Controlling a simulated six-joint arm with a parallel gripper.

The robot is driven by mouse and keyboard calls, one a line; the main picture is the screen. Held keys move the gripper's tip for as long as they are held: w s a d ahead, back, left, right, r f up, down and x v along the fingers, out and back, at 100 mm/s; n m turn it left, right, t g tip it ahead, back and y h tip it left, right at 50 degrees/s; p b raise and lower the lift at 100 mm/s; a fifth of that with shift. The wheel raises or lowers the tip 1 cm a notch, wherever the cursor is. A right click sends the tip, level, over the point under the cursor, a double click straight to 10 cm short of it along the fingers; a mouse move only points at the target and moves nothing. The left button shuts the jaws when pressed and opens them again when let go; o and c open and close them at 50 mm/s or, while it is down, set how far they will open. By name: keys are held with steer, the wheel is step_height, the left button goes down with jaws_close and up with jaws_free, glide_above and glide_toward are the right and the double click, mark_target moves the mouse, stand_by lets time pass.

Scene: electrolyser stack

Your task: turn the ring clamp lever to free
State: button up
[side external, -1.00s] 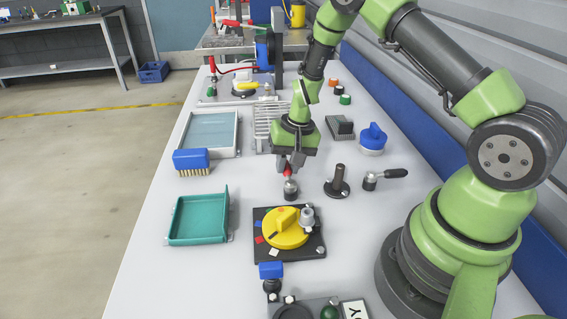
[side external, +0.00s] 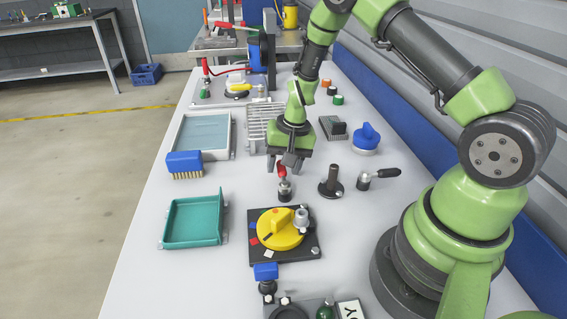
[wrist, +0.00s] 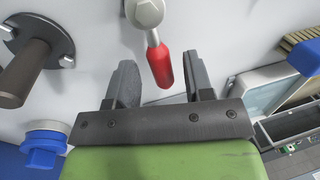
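A small clamp lever with a red-tipped handle (side external: 282,171) on a metal post stands on the bench, below my gripper (side external: 284,163) in the side view. In the wrist view the red handle (wrist: 160,66) points into the gap between the fingers of my gripper (wrist: 160,70). The fingers are apart, with clear space on both sides of the handle. No contact shows. The lever's metal hub (wrist: 145,12) is at the top edge of the wrist view, partly cut off.
A dark upright post (side external: 331,180) and a black-handled lever (side external: 376,176) stand to the right. A yellow knob (side external: 278,232) on a black plate is in front. A blue brush (side external: 185,163) and green tray (side external: 193,220) lie left. A ribbed metal plate (side external: 258,125) is behind.

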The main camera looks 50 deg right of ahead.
steer(key=shift+r, duration=0.1)
step_height(320, 180, up, 10)
steer(key=s+d, duration=0.1)
steer(key=shift+s+d+f, duration=0.15)
steer(key=shift+s+f, duration=0.05)
stand_by(0.3)
steer(key=s+a+r+n+t, duration=0.1)
steer(key=s+a+r+t, duration=0.15)
steer(key=r, duration=0.65)
steer(key=s+a+r+n+t, duration=0.1)
steer(key=s+a+r+n, duration=0.1)
steer(key=s+r, duration=0.3)
steer(key=s+a+r+n+t, duration=0.2)
steer(key=s+a+r, duration=0.2)
steer(key=s, duration=0.6)
steer(key=shift+s+a+r, duration=0.15)
steer(key=shift+a+r, duration=0.2)
steer(key=shift+a, duration=0.35)
